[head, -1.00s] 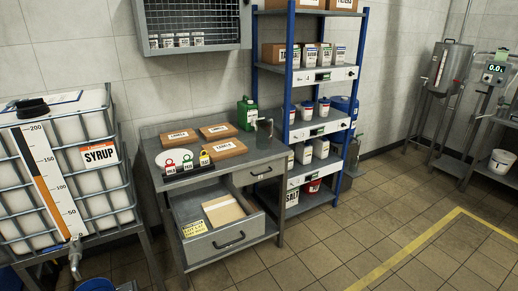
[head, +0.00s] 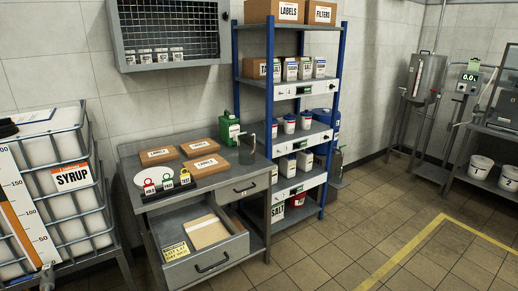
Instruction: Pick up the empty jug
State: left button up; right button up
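No object in the head view is labelled as the empty jug. A small grey vessel (head: 246,151) with a thin upright part stands at the right back corner of the grey workbench (head: 146,204); I cannot tell whether it is a jug or whether it is empty. A green container (head: 228,131) with a white label stands just behind it, to its left. Neither of my grippers is in view.
The bench's lower drawer (head: 211,266) is open. Cartons and coloured tags lie on top. A syrup tank (head: 68,205) stands left, a blue-framed rack (head: 270,95) right of the bench. White buckets (head: 481,165) sit far right. The tiled floor (head: 340,235) is clear.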

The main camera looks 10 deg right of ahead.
aim_at(246, 140)
jog(key=i+l+z, duration=0.25)
jog(key=z, duration=0.15)
jog(key=i+l+z, duration=0.1)
jog(key=i+z, duration=0.75)
jog(key=i+u, duration=0.1)
jog(key=i, duration=0.35)
jog(key=i+l+u, duration=0.1)
jog(key=i, duration=0.35)
jog(key=i+j+u, duration=0.1)
jog(key=i+u, duration=1.1)
jog(key=i+j, duration=0.05)
jog(key=i, duration=0.05)
